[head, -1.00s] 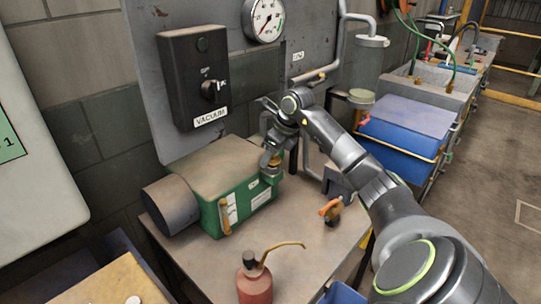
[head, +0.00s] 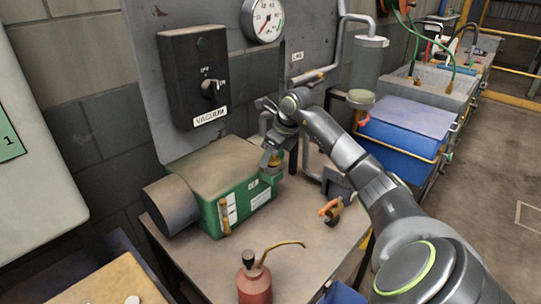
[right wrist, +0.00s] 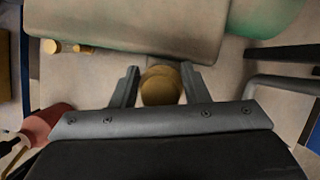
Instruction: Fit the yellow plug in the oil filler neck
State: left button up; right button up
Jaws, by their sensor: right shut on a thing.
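The yellow plug (right wrist: 161,86) is round and brass-coloured in the right wrist view, between the two fingers of my right gripper (right wrist: 158,84). The gripper is shut on it. In the head view my right gripper (head: 271,161) is at the right end of the green pump (head: 205,185), close to its upper edge. The oil filler neck cannot be made out; the gripper and plug hide that spot. I cannot tell whether the plug touches the neck. My left gripper is not in view.
A red oil can (head: 255,284) with a thin brass spout stands at the table's front. A brass fitting with an orange handle (head: 330,208) lies to the right of the pump. A black vacuum switch box (head: 194,78) hangs behind. Bare tabletop (head: 300,225) lies between.

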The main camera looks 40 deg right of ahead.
jog(key=shift+r+p, duration=0.15)
jog(key=shift+p, duration=0.15)
dwell(1.0)
jog(key=shift+b, duration=0.35)
jog(key=shift+r, duration=0.25)
jog(key=shift+r, duration=0.3)
jog(key=shift+f+b, duration=0.45)
jog(key=shift+f, duration=0.4)
dwell(0.8)
jog(key=o, duration=1.1)
jog(key=shift+s+a, duration=0.1)
jog(key=shift+f, duration=0.1)
